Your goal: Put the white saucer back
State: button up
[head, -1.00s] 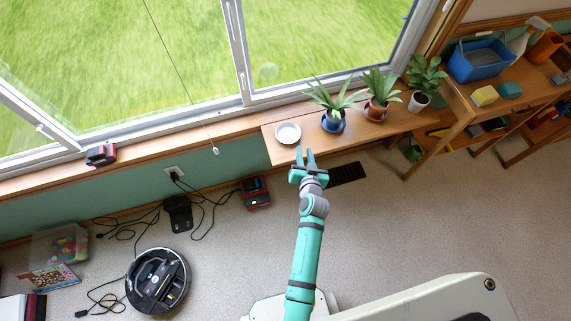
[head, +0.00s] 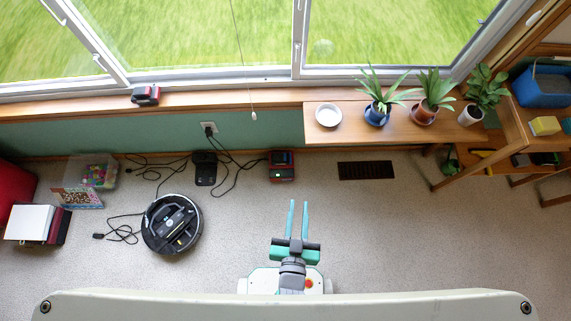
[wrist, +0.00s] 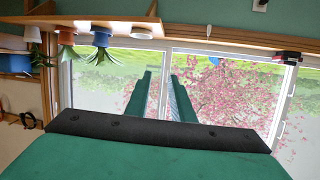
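The white saucer (head: 328,115) lies flat and empty at the left end of the wooden shelf (head: 350,136) below the window. In the wrist view, which looks upside down, a white rim (wrist: 140,33) shows at the shelf's end. My gripper (head: 298,203) is over the floor, well short of the shelf, with its fingers apart and nothing between them. On the shelf, a plant in a blue pot (head: 377,116) stands on a blue saucer, one in a terracotta pot (head: 424,115) on a reddish saucer, and one in a white pot (head: 471,114) at the right.
A wooden stand (head: 507,158) with a blue tub (head: 543,86) and a yellow sponge (head: 545,126) is at the right. A robot vacuum (head: 172,224), cables and a black-and-red device (head: 282,166) lie on the floor at the left.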

jog(key=s+a+r+n+y, duration=0.1)
jog(key=s+a+r, duration=0.2)
jog(key=s+r, duration=0.3)
notch_tip(320, 180, up, 3)
jog(key=shift+s+a+r+n+t+y, duration=0.2)
jog(key=shift+s+a+n+t+y, duration=0.1)
jog(key=shift+a+n+t, duration=0.1)
